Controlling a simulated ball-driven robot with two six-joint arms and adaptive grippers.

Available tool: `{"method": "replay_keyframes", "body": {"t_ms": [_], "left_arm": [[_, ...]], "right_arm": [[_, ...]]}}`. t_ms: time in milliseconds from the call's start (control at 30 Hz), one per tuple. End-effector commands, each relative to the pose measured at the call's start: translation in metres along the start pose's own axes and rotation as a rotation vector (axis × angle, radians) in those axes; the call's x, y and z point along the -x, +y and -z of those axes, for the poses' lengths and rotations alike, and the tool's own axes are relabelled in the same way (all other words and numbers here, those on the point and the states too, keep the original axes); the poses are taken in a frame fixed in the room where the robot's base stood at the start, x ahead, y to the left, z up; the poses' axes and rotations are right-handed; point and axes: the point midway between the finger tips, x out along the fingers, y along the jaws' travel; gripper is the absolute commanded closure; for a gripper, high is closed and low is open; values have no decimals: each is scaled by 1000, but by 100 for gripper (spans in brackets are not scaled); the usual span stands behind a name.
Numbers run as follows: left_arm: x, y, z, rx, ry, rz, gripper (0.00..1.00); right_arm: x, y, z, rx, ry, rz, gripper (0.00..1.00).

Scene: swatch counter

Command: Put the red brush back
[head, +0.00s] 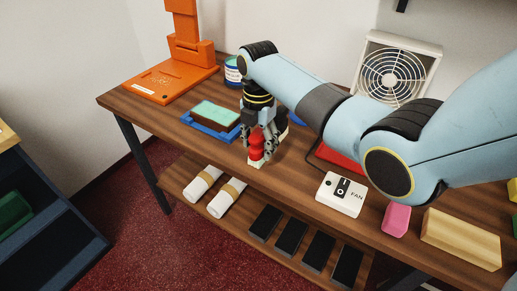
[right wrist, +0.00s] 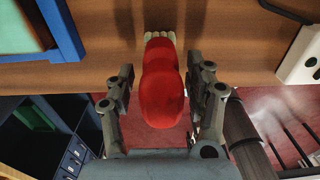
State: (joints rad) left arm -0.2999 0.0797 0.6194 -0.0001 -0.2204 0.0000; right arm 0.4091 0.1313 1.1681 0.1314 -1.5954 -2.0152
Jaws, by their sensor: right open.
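The red brush (head: 256,148) stands roughly upright near the front edge of the wooden counter (head: 300,170), its pale end down. It also shows in the right wrist view (right wrist: 161,90), with its pale end (right wrist: 160,36) at the top. My right gripper (head: 260,137) is over the brush, pointing down. In the right wrist view its two fingers (right wrist: 160,78) stand open on either side of the red handle, with gaps visible. A red flat thing (head: 341,158) lies partly hidden behind my right arm. My left gripper is not in view.
Left of the brush is a blue tray (head: 196,127) with a green block (head: 216,114). Behind are a tin (head: 233,70) and an orange stand (head: 172,78). A white fan switch box (head: 340,194), pink block (head: 396,219) and yellow block (head: 460,238) are to the right.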

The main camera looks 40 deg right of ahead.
Motion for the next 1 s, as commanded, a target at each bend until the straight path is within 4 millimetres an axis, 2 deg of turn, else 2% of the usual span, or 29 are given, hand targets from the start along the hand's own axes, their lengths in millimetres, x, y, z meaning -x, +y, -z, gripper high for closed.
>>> {"method": "replay_keyframes", "body": {"t_ms": [33,200,400,600,1000], "left_arm": [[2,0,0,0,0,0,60],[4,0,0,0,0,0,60],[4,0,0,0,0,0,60],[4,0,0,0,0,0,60],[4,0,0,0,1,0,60]], "right_arm": [[14,1,-1,0,-2,-4,46],[52,1,-1,0,-2,-4,46],[84,0,-1,0,-1,0,46],[94,0,0,0,0,1,46],[94,0,0,0,0,1,46]]}}
